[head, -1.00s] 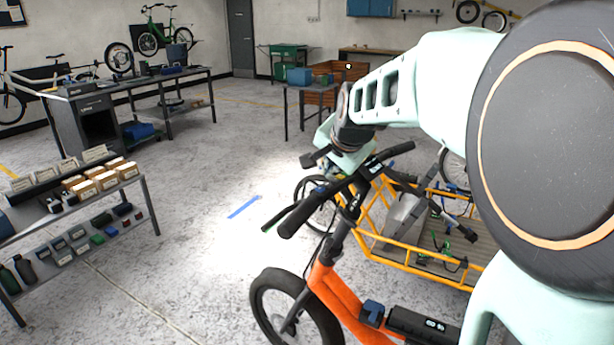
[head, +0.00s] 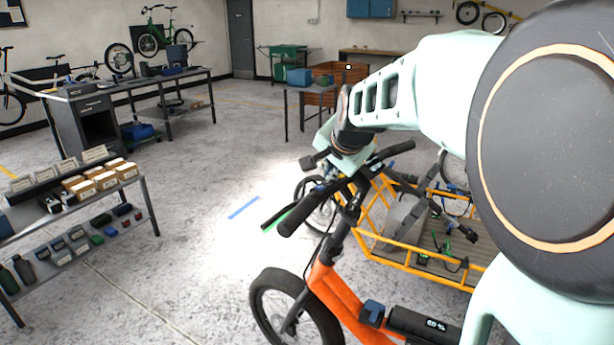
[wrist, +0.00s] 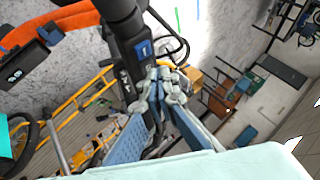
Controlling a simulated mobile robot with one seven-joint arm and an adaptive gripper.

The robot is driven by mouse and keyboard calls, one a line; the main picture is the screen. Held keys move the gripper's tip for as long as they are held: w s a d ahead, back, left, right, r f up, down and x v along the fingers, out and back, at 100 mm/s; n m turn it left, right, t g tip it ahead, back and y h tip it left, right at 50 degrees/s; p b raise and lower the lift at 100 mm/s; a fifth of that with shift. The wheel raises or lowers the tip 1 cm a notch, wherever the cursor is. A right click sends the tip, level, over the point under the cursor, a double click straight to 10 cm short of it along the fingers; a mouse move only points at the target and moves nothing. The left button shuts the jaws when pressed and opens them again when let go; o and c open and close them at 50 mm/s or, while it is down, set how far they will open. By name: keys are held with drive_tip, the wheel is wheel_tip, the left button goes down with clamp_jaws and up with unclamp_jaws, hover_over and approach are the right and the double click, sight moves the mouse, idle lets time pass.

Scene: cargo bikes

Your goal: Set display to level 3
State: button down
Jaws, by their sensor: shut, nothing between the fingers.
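The orange bike (head: 335,290) stands in front of me, with its dark handlebar (head: 320,205) crossing the middle of the head view. In the wrist view, a dark upright part of the bike carries a small blue panel (wrist: 143,48) with a faint mark, close to my fingertips. A black box (head: 425,324) on the orange frame has a small lit readout, too small to read; it shows in the wrist view too (wrist: 14,76). My gripper (wrist: 160,86) is shut and empty, its tips against or just beside the dark part. In the head view the handlebar partly hides it.
A yellow-railed cargo bed (head: 415,250) stands right behind the handlebar. A shelf rack (head: 140,190) with boxes and bottles is at the left. Workbenches (head: 175,80) line the back left. The floor between the rack and the bike is clear.

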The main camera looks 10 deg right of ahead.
drive_tip(key=shift+f+b, duration=0.3)
drive_tip(key=shift+f, duration=0.1)
idle(0.4)
drive_tip(key=shift+r, duration=0.15)
drive_tip(key=shift+r+p, duration=0.7)
drive_tip(key=shift+r, duration=0.05)
drive_tip(key=shift+f, duration=0.15)
drive_tip(key=shift+f+b, duration=0.3)
drive_tip(key=shift+b, duration=0.2)
drive_tip(key=shift+f, duration=0.35)
idle(1.0)
drive_tip(key=shift+r+p, duration=0.3)
drive_tip(key=shift+r, duration=0.45)
drive_tip(key=shift+f, duration=0.15)
